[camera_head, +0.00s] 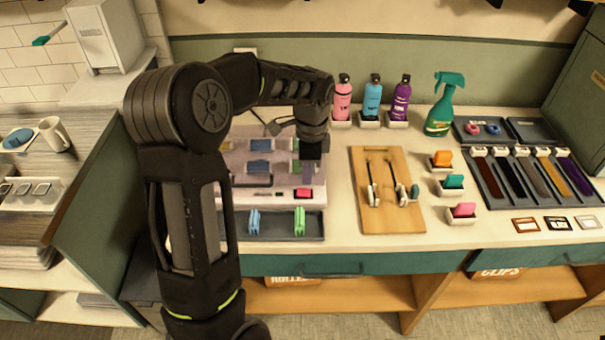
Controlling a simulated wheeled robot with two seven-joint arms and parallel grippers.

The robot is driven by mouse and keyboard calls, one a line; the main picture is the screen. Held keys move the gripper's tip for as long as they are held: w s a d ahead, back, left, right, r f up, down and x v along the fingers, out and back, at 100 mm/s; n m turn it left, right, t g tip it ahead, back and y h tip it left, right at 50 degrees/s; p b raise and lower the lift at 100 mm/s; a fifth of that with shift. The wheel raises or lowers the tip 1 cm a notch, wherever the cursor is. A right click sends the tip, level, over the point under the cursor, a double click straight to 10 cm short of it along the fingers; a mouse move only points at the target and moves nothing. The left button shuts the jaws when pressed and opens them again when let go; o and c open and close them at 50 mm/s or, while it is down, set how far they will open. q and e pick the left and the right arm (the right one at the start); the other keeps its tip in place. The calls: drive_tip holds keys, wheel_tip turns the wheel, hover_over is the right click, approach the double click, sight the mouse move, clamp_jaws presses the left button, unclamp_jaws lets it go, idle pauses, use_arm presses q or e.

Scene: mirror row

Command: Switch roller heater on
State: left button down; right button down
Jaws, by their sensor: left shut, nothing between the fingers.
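The roller heater (240,206) is a pale box on the counter with a see-through pinkish top and several blue and green rollers inside. A red switch (303,193) sits at the right of its front face. I cannot tell from here whether the switch is on. My left arm comes in from the left and partly hides the heater's left side. My left gripper (311,163) is shut and empty, pointing down over the heater's right part, behind and a little above the switch in the picture. My right gripper is not in view.
A dark tray (290,228) with blue and green clips lies in front of the heater. A wooden board (383,215) with two tools lies to its right. Bottles (372,98) stand behind. A green spray bottle (440,112) and a strap rack (520,200) are farther right.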

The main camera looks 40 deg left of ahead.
use_arm(q)
drive_tip(key=shift+w+r+b, duration=0.2)
drive_tip(key=shift+r+b, duration=0.3)
drive_tip(key=shift+r, duration=0.5)
wheel_tip(320, 180, up, 8)
drive_tip(key=b, duration=0.1)
hover_over(314, 194)
drive_tip(key=shift+r, duration=0.35)
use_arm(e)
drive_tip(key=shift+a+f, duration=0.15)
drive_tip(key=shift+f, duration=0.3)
